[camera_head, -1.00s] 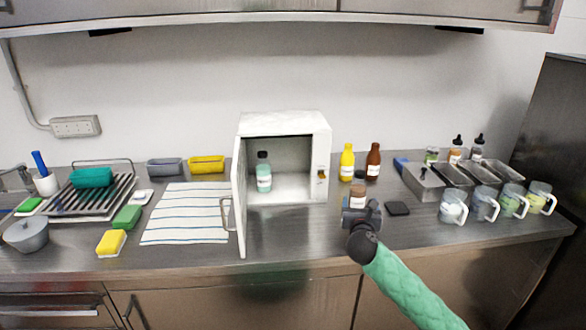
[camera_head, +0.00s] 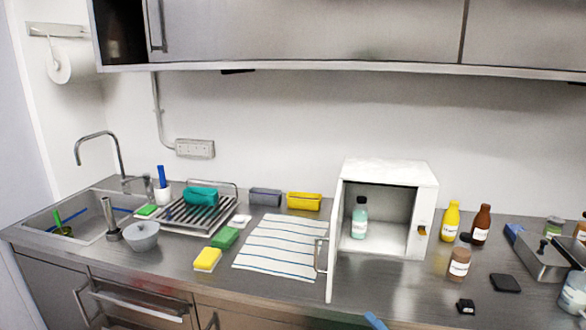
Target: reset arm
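Neither gripper shows clearly in the head view. A short blue piece (camera_head: 375,320) pokes in at the bottom edge; I cannot tell what it belongs to. The white freezer box (camera_head: 388,172) stands on the counter with its door (camera_head: 334,245) swung open toward the front. A bottle with green content and a dark cap (camera_head: 359,218) stands upright inside it. A brown jar with a white label (camera_head: 459,265) stands on the counter right of the box. A small black object (camera_head: 466,306) lies in front of the jar.
A flat black pad (camera_head: 505,283) and yellow (camera_head: 451,220) and brown (camera_head: 481,225) bottles are to the right. A striped cloth (camera_head: 282,246), sponges, a dish rack (camera_head: 198,214) and a sink (camera_head: 85,218) are to the left. Wall cabinets (camera_head: 310,30) hang above.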

